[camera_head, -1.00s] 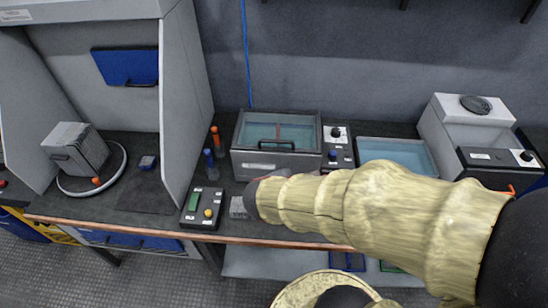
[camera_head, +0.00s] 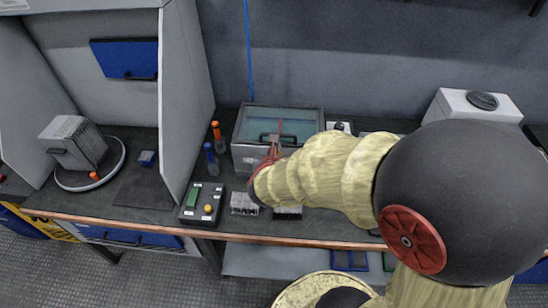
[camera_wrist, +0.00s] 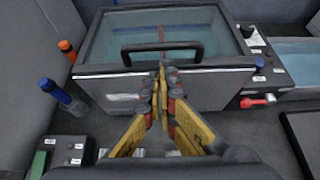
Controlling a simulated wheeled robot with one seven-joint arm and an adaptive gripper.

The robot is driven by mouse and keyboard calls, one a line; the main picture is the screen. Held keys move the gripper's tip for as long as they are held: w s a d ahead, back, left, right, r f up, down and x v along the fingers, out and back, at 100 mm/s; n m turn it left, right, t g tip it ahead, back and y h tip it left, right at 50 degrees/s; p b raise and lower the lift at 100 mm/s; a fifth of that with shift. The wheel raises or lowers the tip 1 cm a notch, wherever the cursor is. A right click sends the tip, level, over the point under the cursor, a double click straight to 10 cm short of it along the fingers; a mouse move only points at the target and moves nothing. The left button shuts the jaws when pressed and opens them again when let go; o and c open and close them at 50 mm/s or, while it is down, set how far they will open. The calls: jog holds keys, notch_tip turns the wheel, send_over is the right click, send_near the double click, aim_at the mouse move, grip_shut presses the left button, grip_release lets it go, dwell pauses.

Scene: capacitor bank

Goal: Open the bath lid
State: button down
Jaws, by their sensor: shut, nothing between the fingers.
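The bath is a grey metal box (camera_head: 248,160) with a clear lid (camera_head: 290,122) lying shut over it at the back of the bench. In the wrist view the lid (camera_wrist: 205,28) shows a dark frame and a black bar handle (camera_wrist: 160,50) along its front. My gripper (camera_wrist: 161,72) is shut and empty. Its fingertips are at the handle's front, overlapping the space under the bar in the picture; whether they touch it I cannot tell. In the head view my gripper (camera_head: 273,150) is partly hidden by my arm, in front of the bath.
A control box with knobs (camera_wrist: 262,62) stands right of the bath. Blue (camera_head: 209,155) and orange (camera_head: 217,132) bottles stand left of it. A black box with a green display (camera_head: 201,204) and a grey rack (camera_head: 244,203) lie in front. A partition wall (camera_head: 187,100) rises left.

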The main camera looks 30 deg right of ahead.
jog(key=shift+b+x, duration=0.6)
jog(key=shift+x, duration=1.4)
jog(key=shift+r, duration=0.1)
